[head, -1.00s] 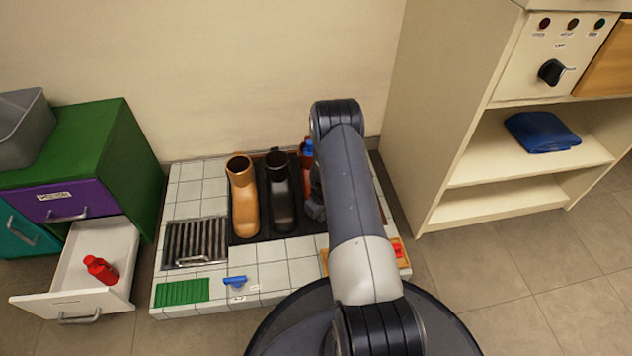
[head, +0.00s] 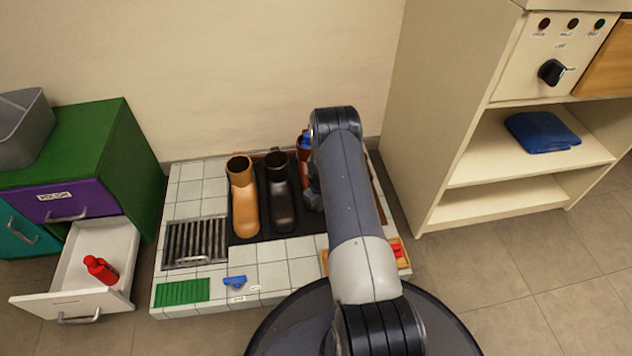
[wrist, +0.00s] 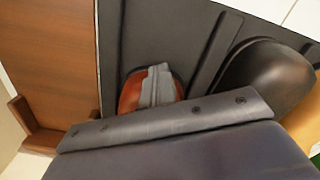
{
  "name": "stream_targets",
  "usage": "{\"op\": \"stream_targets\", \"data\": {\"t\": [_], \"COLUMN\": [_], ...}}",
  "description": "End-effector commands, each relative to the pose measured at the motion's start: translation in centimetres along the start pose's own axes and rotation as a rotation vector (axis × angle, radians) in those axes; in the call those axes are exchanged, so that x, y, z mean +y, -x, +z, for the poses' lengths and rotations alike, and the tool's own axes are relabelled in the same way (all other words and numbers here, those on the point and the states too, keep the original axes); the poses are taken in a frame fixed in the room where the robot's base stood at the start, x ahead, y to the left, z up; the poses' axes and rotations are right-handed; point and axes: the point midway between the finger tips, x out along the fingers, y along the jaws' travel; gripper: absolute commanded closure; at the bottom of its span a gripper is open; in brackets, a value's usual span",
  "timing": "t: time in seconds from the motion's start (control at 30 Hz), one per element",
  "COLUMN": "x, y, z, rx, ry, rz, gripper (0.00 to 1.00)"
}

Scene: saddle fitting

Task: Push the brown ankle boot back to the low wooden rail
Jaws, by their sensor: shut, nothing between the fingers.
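The brown ankle boot (head: 302,144), reddish brown with blue at its top, stands at the right of the dark tray, partly hidden behind my arm. In the wrist view its rounded reddish part (wrist: 131,92) shows beside my shut, empty grey fingers (wrist: 156,82), which overlap it; contact looks likely. My gripper (head: 313,194) is mostly hidden by the arm in the head view. The low wooden rail (head: 261,157) shows as a thin brown strip along the tray's back; how far the boot is from it is hidden.
A tan boot (head: 243,200) and a dark boot (head: 281,200) stand left of the brown one, the dark one close by. A wooden board (wrist: 50,55) borders the tray's side. A grate (head: 195,241) and white tiles lie further left.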

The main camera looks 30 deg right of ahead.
Motion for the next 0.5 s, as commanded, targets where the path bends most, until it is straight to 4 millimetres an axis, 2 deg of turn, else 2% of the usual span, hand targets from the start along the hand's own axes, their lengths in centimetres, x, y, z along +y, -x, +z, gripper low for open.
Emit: {"op": "stream_targets", "data": {"t": [0.5], "x": [1.1], "y": [0.1], "z": [-2.0], "rx": [0.004], "ry": [0.000], "rz": [0.002], "gripper": [1.00]}}
